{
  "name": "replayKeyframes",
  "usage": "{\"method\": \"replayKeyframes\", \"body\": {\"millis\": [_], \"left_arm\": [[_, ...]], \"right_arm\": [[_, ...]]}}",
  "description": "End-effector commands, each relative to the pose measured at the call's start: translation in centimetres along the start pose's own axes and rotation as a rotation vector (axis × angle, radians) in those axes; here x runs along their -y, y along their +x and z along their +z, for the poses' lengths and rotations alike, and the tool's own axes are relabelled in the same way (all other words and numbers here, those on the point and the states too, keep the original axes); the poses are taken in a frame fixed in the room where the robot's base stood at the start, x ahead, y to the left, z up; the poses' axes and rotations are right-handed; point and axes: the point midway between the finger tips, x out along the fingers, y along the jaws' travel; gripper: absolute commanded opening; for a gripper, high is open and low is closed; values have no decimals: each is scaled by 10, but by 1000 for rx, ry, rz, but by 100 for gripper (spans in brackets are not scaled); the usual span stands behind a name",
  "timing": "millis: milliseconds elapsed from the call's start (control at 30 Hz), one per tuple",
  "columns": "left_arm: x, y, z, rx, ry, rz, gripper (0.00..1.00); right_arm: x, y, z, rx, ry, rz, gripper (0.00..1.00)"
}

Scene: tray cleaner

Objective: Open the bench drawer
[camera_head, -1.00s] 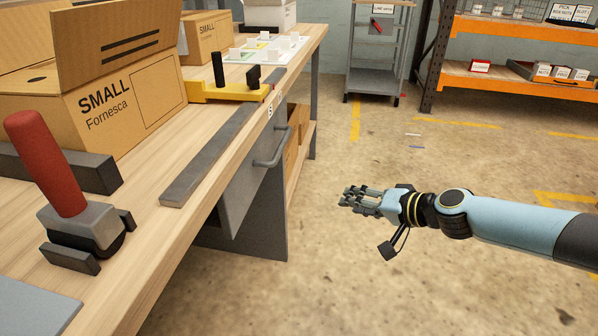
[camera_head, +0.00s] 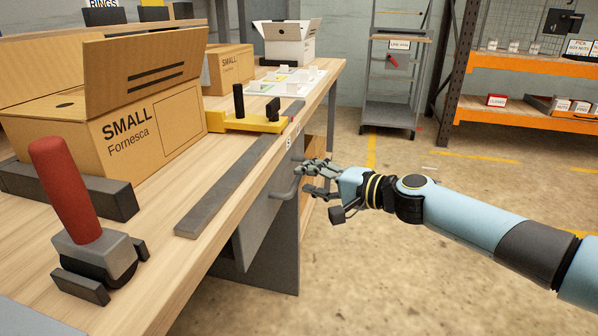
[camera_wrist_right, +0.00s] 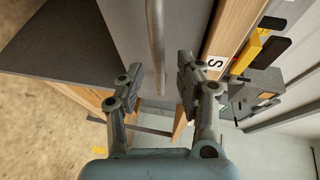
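The bench drawer (camera_head: 262,208) is a grey front under the wooden bench top, and it looks closed. Its bar handle (camera_head: 284,188) sticks out from the front. My right gripper (camera_head: 306,178) is at the handle's right end in the head view, with its fingers apart. In the right wrist view, the handle (camera_wrist_right: 156,45) runs down between and ahead of the two open fingertips (camera_wrist_right: 160,82), and no grip on it shows. The drawer front (camera_wrist_right: 125,22) is behind it. My left gripper is not in view.
On the bench top (camera_head: 190,270) stand a red-handled tool (camera_head: 68,190), a cardboard box (camera_head: 150,135), a grey bar (camera_head: 235,175) and a yellow fixture (camera_head: 250,122). A grey rack (camera_head: 392,80) and orange shelving (camera_head: 530,116) stand behind. The floor right of the bench is clear.

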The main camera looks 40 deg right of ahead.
Motion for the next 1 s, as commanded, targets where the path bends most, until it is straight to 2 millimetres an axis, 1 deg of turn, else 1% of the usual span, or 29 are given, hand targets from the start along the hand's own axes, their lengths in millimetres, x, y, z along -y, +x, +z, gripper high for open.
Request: {"method": "replayKeyframes", "body": {"millis": [33, 100, 200, 333, 567, 667, 800, 867, 1000], "left_arm": [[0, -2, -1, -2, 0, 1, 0], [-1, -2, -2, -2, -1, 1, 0], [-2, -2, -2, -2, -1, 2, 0], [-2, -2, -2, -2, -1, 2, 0], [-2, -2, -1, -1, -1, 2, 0], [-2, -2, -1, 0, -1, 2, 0], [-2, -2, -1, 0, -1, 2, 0], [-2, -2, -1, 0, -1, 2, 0], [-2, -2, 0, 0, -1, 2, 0]], "right_arm": [[1, 10, 1, -1, 5, -2, 36], [-1, 20, 0, 0, 3, 0, 36], [-1, 29, 0, 0, 1, 1, 36], [-2, 35, 1, 1, 1, 2, 36], [-2, 35, 1, 1, 0, 2, 36], [-2, 35, 1, 1, 0, 2, 26], [-2, 35, 1, 1, 0, 2, 8], [-2, 35, 1, 1, 0, 2, 0], [-2, 35, 1, 1, 0, 3, 0]]}}
